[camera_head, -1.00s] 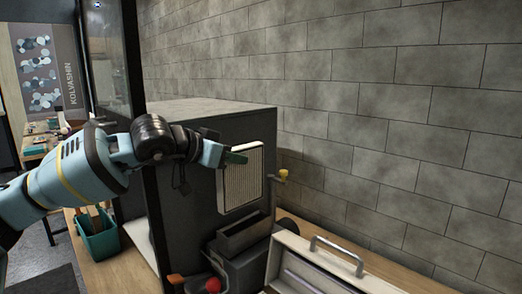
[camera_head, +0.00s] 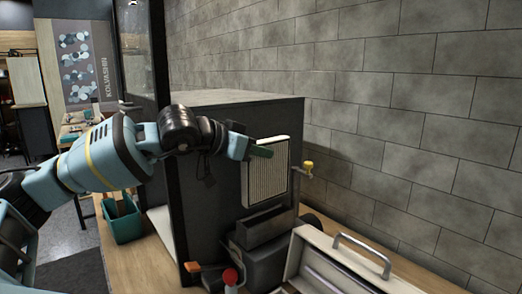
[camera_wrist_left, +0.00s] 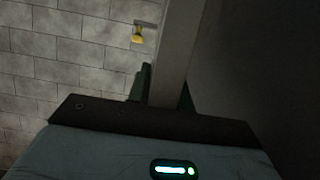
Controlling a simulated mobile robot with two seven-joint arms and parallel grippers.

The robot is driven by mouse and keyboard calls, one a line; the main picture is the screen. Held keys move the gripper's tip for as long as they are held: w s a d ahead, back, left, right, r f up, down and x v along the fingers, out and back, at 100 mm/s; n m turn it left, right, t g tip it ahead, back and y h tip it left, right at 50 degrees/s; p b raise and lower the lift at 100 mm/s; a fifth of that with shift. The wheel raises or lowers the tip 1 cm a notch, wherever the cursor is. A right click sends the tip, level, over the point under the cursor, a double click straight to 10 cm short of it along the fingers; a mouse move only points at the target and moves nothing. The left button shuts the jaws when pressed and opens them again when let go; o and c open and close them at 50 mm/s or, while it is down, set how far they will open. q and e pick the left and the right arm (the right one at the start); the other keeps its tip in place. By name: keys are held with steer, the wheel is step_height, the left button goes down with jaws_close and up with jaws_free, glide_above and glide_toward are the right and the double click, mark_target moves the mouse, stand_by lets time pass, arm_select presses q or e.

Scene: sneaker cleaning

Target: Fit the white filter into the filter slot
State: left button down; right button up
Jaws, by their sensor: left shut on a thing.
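The white filter (camera_head: 265,176) is a pleated panel with a pale frame, held upright in the head view. My left gripper (camera_head: 262,151) is shut on its upper edge. In the left wrist view the filter (camera_wrist_left: 176,55) shows edge-on between the green fingers (camera_wrist_left: 143,84). Below the filter is a dark open-topped box with a rectangular slot (camera_head: 264,228), attached to the dark machine. The filter's lower edge appears above or just at the slot; I cannot tell whether they touch. My right gripper is not in view.
The dark cabinet (camera_head: 212,190) stands behind the filter. A yellow knob (camera_head: 308,167) is to its right, a red knob (camera_head: 230,277) below. A metal case with a handle (camera_head: 362,254) sits front right. A teal bin (camera_head: 122,221) is at left.

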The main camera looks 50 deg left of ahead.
mark_target(258, 164)
arm_select(q)
steer(key=shift+f+b, duration=1.2)
steer(key=shift+f, duration=0.3)
steer(key=shift+f+b, duration=0.2)
steer(key=shift+b, duration=0.1)
stand_by(0.4)
